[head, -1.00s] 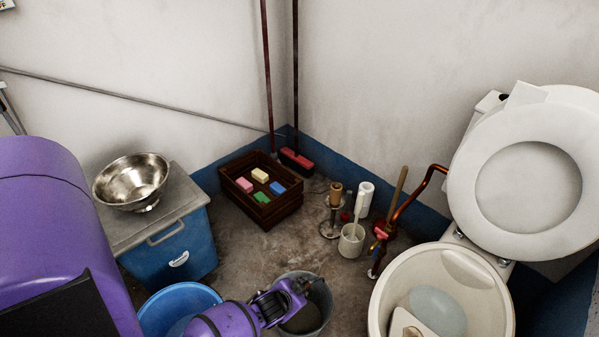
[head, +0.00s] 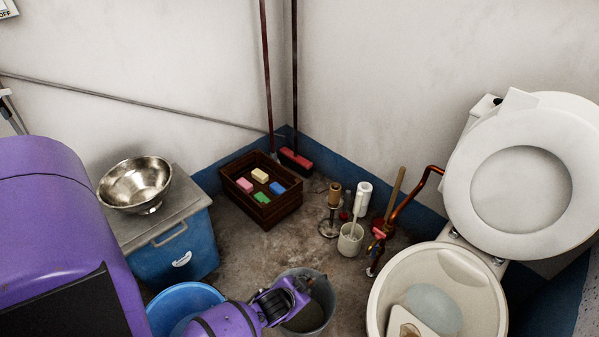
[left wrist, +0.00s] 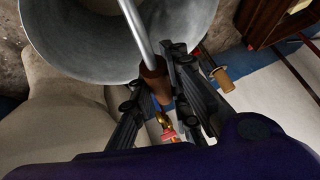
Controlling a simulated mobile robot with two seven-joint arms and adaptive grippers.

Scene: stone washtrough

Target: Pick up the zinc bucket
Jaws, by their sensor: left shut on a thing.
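The grey zinc bucket (head: 322,309) is at the bottom middle of the head view, partly hidden by my left arm. In the left wrist view, the bucket (left wrist: 85,45) fills the upper left, with its thin metal handle (left wrist: 137,28) and brown handle grip (left wrist: 154,82) in front. My left gripper (head: 297,289) is over the bucket's rim. In the left wrist view, the left gripper (left wrist: 160,88) has its dark fingers on both sides of the brown grip, shut on it. I cannot tell whether the bucket is off the floor. My right gripper is not in view.
A blue basin (head: 180,295) is left of the bucket. A blue box (head: 175,255) with a steel bowl (head: 135,184) on it stands farther left. A wooden crate (head: 265,215) is behind. A toilet (head: 450,262) and white pot (head: 350,241) are to the right. Bare floor lies between.

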